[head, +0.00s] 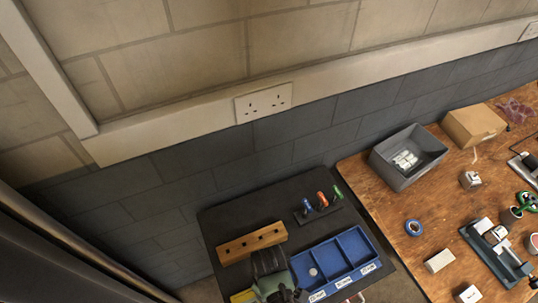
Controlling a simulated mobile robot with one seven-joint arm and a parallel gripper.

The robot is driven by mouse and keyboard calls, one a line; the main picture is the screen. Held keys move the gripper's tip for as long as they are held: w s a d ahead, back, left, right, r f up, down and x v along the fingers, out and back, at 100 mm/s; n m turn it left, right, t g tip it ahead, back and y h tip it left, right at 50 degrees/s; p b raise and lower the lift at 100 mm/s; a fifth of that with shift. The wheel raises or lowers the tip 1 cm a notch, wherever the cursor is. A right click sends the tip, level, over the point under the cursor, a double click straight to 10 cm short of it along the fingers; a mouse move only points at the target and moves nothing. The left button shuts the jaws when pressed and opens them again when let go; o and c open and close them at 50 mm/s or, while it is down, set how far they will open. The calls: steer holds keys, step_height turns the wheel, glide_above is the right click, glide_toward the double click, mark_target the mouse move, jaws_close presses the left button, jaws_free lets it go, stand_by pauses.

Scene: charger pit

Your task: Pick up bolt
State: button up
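A blue tray (373,249) with compartments and white labels on its front lies on a black-topped surface at the bottom centre. A small pale round piece (313,271) lies in its left compartment. It may be the bolt, but it is too small to tell. No other thing in view is clearly a bolt.

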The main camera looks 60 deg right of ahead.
steer(key=shift+f, duration=0.2)
jaws_close()
steer(key=shift+r, duration=0.1)
stand_by(0.4)
step_height(320, 180, up, 10)
steer(key=shift+b, duration=0.3)
stand_by(0.3)
steer(key=shift+d, duration=0.1)
